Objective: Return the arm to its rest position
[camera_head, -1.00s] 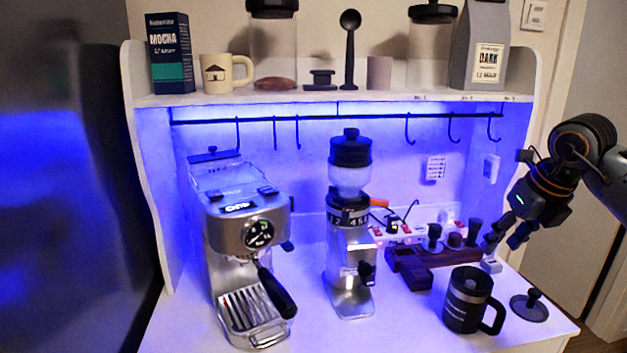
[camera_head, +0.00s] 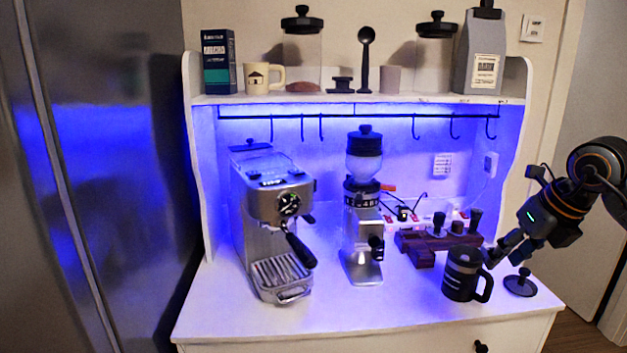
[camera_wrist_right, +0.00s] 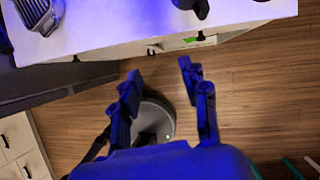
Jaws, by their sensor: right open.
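My right arm comes in from the right edge of the head view. Its dark gripper (camera_head: 497,255) points down and left, close to the black mug (camera_head: 463,276) in the picture; I cannot tell whether they touch there. In the right wrist view the gripper (camera_wrist_right: 162,85) has its two fingers apart with nothing between them. Below them are the wooden floor (camera_wrist_right: 245,85) and my round base. My left gripper is not in view.
On the white cabinet top (camera_head: 215,308) stand an espresso machine (camera_head: 278,225), a grinder (camera_head: 362,215), a dark wooden stand (camera_head: 440,240) and a tamper (camera_head: 520,284). The upper shelf (camera_head: 350,98) holds jars, a mug and packages. The front left of the top is clear.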

